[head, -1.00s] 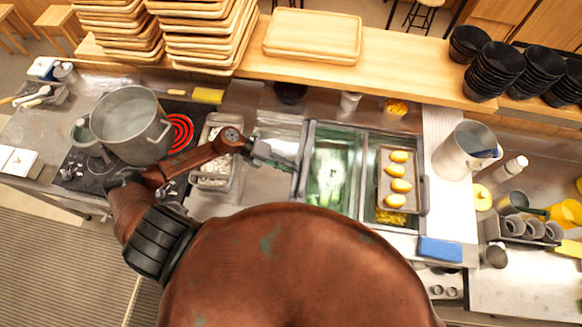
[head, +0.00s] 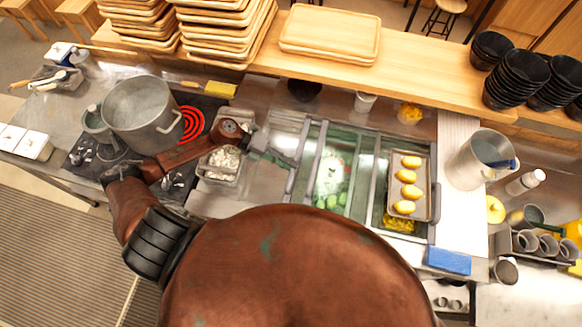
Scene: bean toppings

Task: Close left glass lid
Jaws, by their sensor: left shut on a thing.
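The left glass lid (head: 332,165) is a clear, greenish pane with grey edge bars, lying over the left food well of the counter. Sliced green food shows near its front end. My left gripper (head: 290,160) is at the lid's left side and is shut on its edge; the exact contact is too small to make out. My right gripper is out of view.
A tray of yellow items (head: 408,183) lies over the right well. A large pot (head: 145,112) stands near a glowing red burner (head: 190,123). A metal pitcher (head: 478,160) and blue block (head: 447,261) are right.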

